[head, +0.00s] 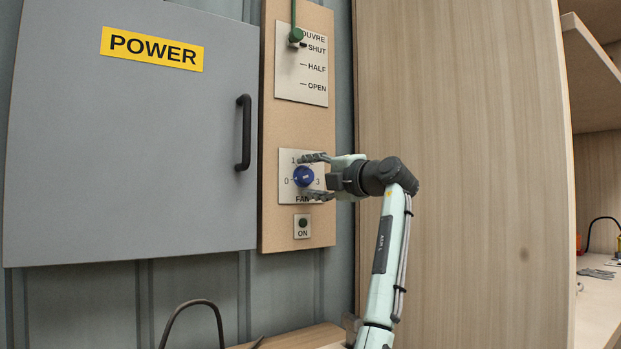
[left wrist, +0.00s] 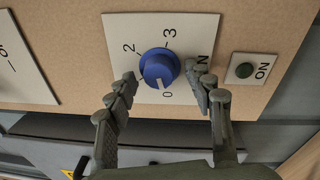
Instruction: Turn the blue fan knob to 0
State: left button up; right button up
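The blue fan knob (head: 303,176) sits on a white plate (head: 286,194) marked 0 to 3, above the word FAN. In the left wrist view the knob (left wrist: 158,66) has a pale mark at its lower edge, on the side of the 0. The 2 and 3 also show there; the 1 is hidden, apparently by a finger. My left gripper (head: 308,177) is open in front of the plate, one finger on either side of the knob. In the left wrist view gaps show between the knob and both fingertips (left wrist: 163,74). My right gripper is not in view.
A green ON button (head: 303,222) sits just below the fan plate. Above is a louvre plate (head: 313,85) with a green handle (head: 296,35) near SHUT. A grey POWER door (head: 120,150) with a black handle (head: 244,132) is left. A wooden panel (head: 470,130) stands right.

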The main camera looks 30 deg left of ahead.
pick_arm(q)
jog(key=v, duration=1.2)
dwell(0.4)
